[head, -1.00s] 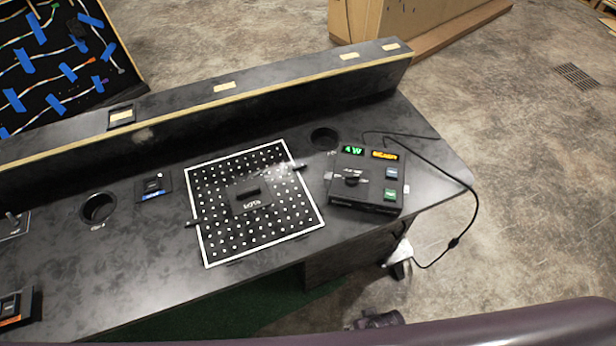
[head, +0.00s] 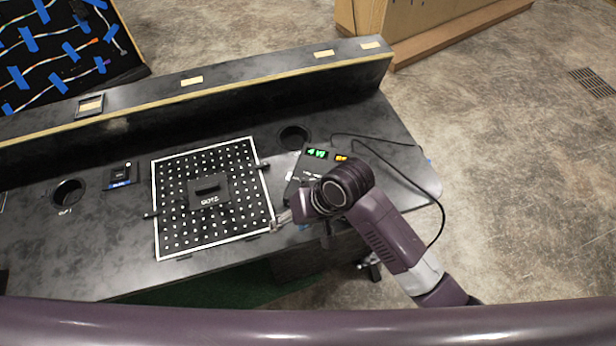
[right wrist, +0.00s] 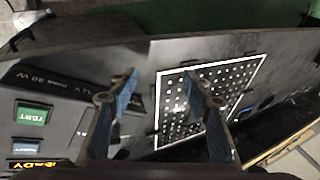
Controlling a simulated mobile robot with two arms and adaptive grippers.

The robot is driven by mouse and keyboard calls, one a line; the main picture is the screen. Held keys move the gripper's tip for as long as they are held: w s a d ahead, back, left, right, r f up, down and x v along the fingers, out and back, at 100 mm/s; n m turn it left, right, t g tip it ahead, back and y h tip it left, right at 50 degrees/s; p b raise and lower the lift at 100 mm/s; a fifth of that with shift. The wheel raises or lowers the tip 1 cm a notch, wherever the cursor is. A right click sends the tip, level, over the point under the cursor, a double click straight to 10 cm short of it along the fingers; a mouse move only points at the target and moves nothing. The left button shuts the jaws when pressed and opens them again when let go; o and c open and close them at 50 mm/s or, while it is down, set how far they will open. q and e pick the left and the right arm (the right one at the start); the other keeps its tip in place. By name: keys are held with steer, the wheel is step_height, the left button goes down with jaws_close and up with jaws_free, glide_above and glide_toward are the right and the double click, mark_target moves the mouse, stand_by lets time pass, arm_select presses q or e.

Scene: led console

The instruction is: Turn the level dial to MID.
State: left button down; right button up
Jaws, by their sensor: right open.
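The black console (head: 309,167) stands at the right end of the table. Its green readout (head: 317,153), apparently 4 W, shows in the head view, with part of an amber readout (head: 341,157). My right arm covers most of the console there, and I cannot make out the level dial in either view. My left gripper is out of view.
A white-bordered perforated board (head: 240,231) with a dark block (head: 208,190) lies left of the console. A round hole (head: 294,138) is behind it. A raised ledge (head: 250,82) runs along the table's back. A black cable (head: 425,190) loops over the right edge.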

steer(key=w+d+r+m+h, duration=0.1)
steer(key=w+r, duration=0.1)
steer(key=w, duration=0.2)
steer(key=w+d+r+m+h, duration=0.1)
steer(key=w+d+r+h, duration=0.1)
steer(key=w+r, duration=0.1)
steer(key=w+d+r+m+g+h, duration=0.1)
steer(key=w+r, duration=0.1)
steer(key=w, duration=0.3)
steer(key=shift+w+d+r+h, duration=0.15)
steer(key=shift+w+r+h, duration=0.2)
steer(key=shift+h, duration=0.05)
step_height(320, 180, down, 8)
steer(key=shift+r+p, duration=0.2)
steer(key=shift+p, duration=0.55)
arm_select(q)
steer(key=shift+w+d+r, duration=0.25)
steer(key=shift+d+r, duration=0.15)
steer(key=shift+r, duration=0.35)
arm_select(e)
steer(key=c, duration=1.1)
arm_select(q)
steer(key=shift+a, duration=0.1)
